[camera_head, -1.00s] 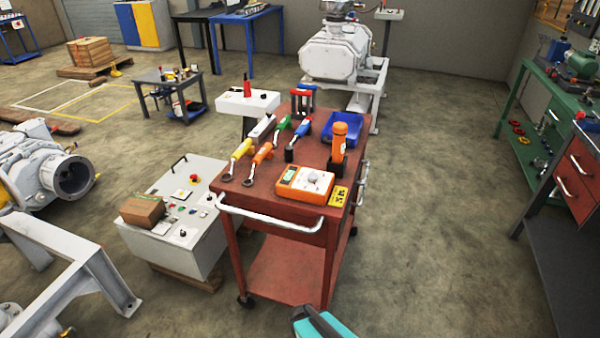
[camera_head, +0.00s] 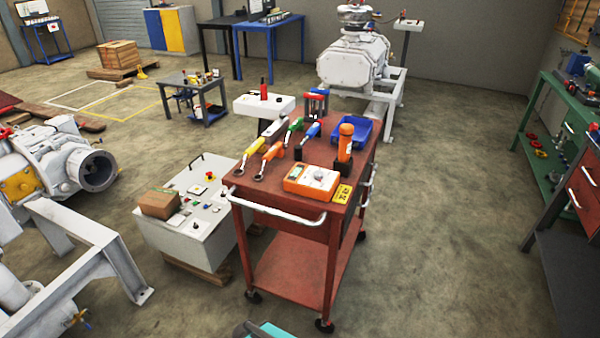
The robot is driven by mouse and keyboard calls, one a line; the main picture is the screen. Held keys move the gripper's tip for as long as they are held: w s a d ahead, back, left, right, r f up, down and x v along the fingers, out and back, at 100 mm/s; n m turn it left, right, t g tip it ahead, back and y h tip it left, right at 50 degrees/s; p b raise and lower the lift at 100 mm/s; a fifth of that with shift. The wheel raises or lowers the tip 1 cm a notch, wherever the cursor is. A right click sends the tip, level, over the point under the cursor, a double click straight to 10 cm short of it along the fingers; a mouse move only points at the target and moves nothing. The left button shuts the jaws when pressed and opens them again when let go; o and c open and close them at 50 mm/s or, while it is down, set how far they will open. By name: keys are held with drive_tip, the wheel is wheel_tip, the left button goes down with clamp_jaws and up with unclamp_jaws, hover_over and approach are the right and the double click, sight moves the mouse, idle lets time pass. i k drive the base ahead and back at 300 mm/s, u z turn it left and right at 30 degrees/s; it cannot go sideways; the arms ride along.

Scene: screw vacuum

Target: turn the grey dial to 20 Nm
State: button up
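An orange box-shaped device (camera_head: 312,183) with a pale top face lies near the front right of a red tool cart's top. A small round grey dial (camera_head: 320,175) sits on its face; its markings are too small to read. A teal and dark piece at the bottom edge looks like part of my own arm, well in front of and apart from the cart. My gripper's fingers do not show.
The red cart (camera_head: 285,214) also holds several colored-handled tools, an orange upright tool (camera_head: 346,140) and a blue tray (camera_head: 346,129). A grey control box (camera_head: 205,234) stands close on its left. Floor on the right (camera_head: 450,230) is clear.

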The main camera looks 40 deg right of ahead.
sight(318, 174)
drive_tip(key=z, duration=1.05)
drive_tip(key=k, duration=0.15)
drive_tip(key=u, duration=2.85)
drive_tip(key=k, duration=0.85)
drive_tip(key=z, duration=0.85)
